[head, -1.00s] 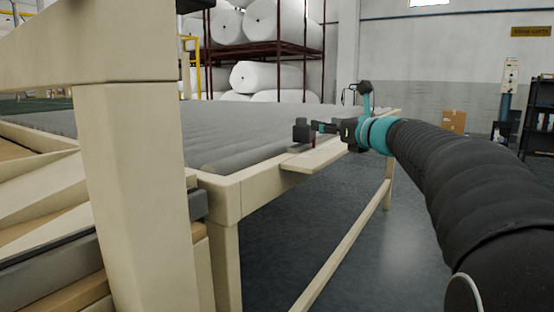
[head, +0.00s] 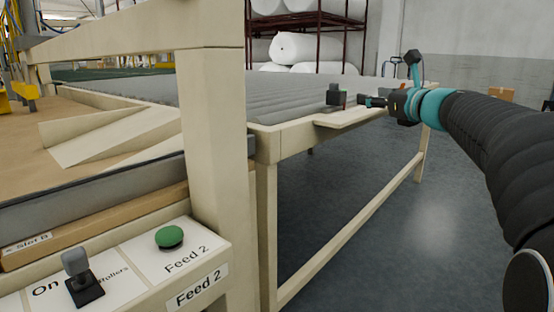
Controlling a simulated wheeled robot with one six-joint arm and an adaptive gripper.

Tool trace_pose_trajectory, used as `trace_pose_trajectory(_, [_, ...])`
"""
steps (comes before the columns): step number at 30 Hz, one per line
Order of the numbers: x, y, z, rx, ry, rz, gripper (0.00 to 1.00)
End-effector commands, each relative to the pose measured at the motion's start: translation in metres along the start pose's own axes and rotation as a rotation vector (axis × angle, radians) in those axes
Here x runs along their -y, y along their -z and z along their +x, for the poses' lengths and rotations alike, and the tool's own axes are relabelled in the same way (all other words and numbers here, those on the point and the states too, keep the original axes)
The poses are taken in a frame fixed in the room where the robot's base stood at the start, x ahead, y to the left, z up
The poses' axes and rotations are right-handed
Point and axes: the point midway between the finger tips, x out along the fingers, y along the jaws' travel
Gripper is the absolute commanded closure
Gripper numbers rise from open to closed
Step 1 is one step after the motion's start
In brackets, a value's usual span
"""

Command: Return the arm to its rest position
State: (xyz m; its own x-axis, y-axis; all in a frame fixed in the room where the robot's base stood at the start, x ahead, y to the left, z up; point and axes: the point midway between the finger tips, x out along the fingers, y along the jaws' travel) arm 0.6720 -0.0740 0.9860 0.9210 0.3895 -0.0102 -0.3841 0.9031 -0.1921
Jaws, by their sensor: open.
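My gripper (head: 364,101) is at the end of my arm, on the right in the head view. Its dark fingers point left, over a small cream shelf (head: 357,117) on the side of the roller table. The jaws are open and look empty, though the finger gap is small in this view. A dark upright block (head: 336,96) stands on the shelf just left of the fingertips, with a narrow gap between them. My arm is stretched out from the right edge.
The roller table (head: 205,94) stands ahead on a cream frame. A near post (head: 219,150) rises at centre left. Below it a panel (head: 125,268) bears a dark switch (head: 80,277) and a green button (head: 169,237). White rolls (head: 300,47) sit on a rack behind. Floor lies open right.

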Motion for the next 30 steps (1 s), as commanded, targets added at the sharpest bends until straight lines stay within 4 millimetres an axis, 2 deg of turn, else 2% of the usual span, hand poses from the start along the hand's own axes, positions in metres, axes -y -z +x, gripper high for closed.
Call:
trace_pose_trajectory(5, [-0.006, 0.019, 0.001, -0.056, -0.027, -0.171, 0.43])
trace_pose_trajectory(11, [-0.021, 0.074, -0.006, -0.188, -0.111, -0.438, 0.43])
trace_pose_trajectory(14, [-0.037, 0.11, -0.02, -0.277, -0.196, -0.634, 0.43])
trace_pose_trajectory(17, [-0.068, 0.148, -0.044, -0.366, -0.342, -0.883, 0.43])
trace_pose_trajectory(20, [-0.104, 0.183, -0.078, -0.434, -0.53, -1.149, 0.43])
trace_pose_trajectory(24, [-0.154, 0.224, -0.136, -0.473, -0.828, -1.501, 0.43])
trace_pose_trajectory(30, [-0.211, 0.266, -0.228, -0.442, -1.254, -1.927, 0.43])
